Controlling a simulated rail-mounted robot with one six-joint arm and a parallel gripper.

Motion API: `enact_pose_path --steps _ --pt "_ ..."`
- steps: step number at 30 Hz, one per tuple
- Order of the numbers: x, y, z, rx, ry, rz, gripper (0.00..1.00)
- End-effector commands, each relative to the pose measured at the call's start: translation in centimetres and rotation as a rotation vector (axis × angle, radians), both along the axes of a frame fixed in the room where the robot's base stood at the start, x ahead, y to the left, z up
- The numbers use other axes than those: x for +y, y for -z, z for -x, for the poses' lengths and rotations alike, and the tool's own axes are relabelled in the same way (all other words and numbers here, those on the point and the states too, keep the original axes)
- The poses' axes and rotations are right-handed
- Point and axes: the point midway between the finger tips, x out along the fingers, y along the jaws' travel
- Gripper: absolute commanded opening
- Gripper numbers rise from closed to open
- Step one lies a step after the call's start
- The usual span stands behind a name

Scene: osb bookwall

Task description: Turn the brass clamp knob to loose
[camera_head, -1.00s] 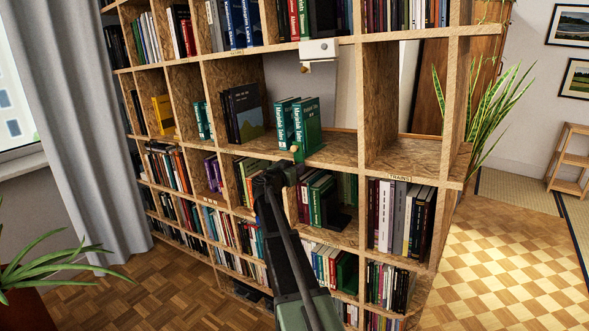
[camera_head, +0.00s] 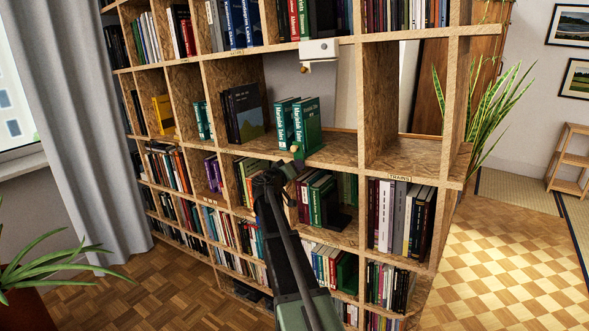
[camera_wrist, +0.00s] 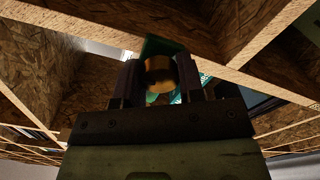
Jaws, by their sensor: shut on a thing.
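The brass clamp knob (camera_wrist: 159,72) sits between my gripper's two dark fingers in the wrist view, with a finger close against each side. In the head view the knob (camera_head: 294,149) is a small brass spot at the shelf's front edge, below the green books. My gripper (camera_head: 289,163) reaches up to it from below and is shut on it. The knob's markings cannot be made out.
Two green books (camera_head: 298,124) stand upright on the shelf above the knob. Dark books (camera_head: 243,113) stand to their left. The shelf edge (camera_wrist: 105,32) passes close over my fingers. Another shelf of books (camera_head: 322,197) lies just below, right of my gripper.

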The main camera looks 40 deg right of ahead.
Motion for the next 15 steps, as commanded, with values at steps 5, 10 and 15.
enact_pose_path --steps 5,10,15 --pt "0.03 0.03 0.02 0.158 0.001 0.049 0.12" --pt "0.04 0.04 0.01 0.312 0.001 0.098 0.12" --pt "0.04 0.06 0.01 0.466 0.001 0.146 0.12"
